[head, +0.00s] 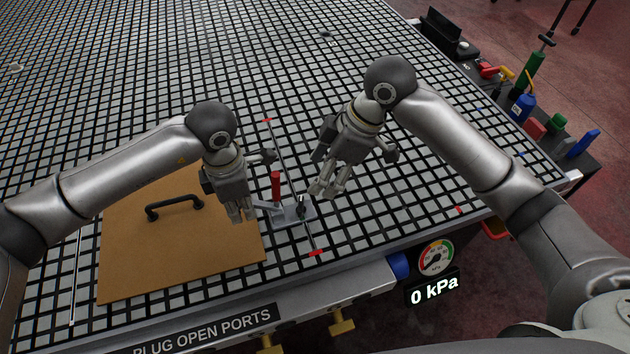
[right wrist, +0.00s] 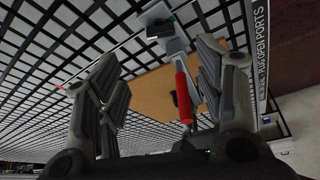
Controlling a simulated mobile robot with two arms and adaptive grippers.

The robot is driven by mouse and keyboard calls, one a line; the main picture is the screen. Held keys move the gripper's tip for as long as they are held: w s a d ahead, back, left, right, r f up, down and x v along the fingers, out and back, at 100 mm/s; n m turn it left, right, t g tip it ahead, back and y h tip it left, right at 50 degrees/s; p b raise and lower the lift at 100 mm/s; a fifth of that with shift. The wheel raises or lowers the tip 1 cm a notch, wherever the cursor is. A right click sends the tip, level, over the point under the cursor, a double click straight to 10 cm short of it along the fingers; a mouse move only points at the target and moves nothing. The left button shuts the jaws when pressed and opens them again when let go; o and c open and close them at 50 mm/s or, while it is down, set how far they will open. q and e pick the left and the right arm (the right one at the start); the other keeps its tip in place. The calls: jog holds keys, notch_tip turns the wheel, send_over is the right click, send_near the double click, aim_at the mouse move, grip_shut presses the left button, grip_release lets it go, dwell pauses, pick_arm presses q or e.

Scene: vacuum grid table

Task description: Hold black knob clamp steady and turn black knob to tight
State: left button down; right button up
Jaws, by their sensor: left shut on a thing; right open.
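The knob clamp has a grey metal base (head: 296,216), an upright red handle (head: 276,186) and a small black knob (head: 300,203). It sits on the grid table beside the tan board's right edge. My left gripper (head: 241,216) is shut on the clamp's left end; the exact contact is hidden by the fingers. My right gripper (head: 322,192) is open and empty, above and just right of the knob.
The tan board (head: 150,265) with a black handle (head: 174,206) lies left of the clamp. A thin rod with red ends (head: 316,252) lies by the clamp. A gauge (head: 436,258) and a 0 kPa display (head: 434,289) hang on the front edge. Tools stand along the right edge.

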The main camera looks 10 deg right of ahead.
aim_at(301, 204)
jog(key=x, duration=1.2)
jog(key=shift+a, duration=0.1)
jog(key=shift+r, duration=0.1)
jog(key=c, duration=1)
